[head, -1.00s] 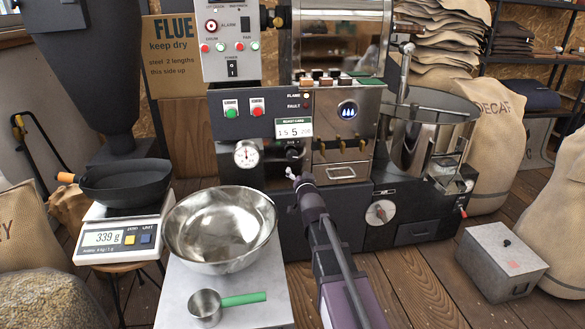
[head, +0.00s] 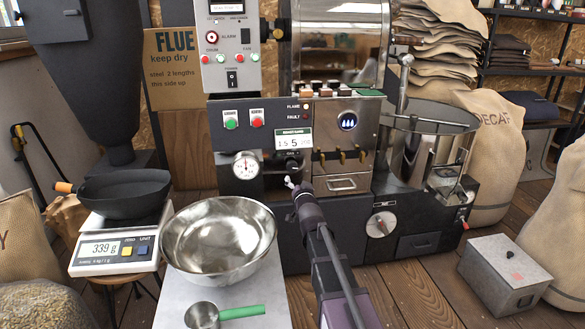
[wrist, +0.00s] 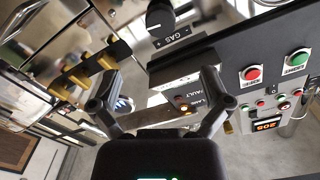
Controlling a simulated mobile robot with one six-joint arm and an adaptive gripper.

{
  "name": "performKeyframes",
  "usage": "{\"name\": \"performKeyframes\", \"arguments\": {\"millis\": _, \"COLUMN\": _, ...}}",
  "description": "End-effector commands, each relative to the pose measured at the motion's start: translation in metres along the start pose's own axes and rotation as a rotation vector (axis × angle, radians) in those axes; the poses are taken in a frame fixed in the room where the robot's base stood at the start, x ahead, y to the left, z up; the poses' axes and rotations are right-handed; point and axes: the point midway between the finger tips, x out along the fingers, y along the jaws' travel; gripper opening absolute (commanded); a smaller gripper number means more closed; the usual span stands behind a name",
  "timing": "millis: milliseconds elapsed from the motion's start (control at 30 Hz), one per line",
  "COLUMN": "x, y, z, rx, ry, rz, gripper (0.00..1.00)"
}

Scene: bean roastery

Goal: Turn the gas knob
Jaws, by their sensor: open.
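The gas knob (wrist: 160,19) is a black dial with a white pointer line, beside a dark "GAS" label at the top of the wrist view. In the head view the knob (head: 291,165) is small and dark under the lit display, and its pointer cannot be read there. My gripper (wrist: 158,80) is open and empty, its two dark fingers spread wide. The knob lies beyond the fingers, apart from them. In the head view my gripper (head: 290,183) is just below the knob, in front of the roaster's front panel.
A pressure gauge (head: 246,165) sits left of the knob and brass levers (head: 341,156) to its right. A control box with buttons (head: 244,117) is above. A steel bowl (head: 219,240) and scoop (head: 202,315) stand on the white stand at front left.

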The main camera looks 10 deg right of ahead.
Motion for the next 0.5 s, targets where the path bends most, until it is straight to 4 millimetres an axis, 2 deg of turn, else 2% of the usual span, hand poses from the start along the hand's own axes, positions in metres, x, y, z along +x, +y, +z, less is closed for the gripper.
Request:
{"name": "performKeyframes", "arguments": {"millis": 33, "x": 0.01, "y": 0.0, "z": 0.0, "rx": 0.0, "ry": 0.0, "rz": 0.0, "gripper": 0.98}}
{"name": "performKeyframes", "arguments": {"millis": 500, "x": 0.081, "y": -0.001, "z": 0.001, "rx": 0.0, "ry": -0.001, "rz": -0.001, "gripper": 0.98}}
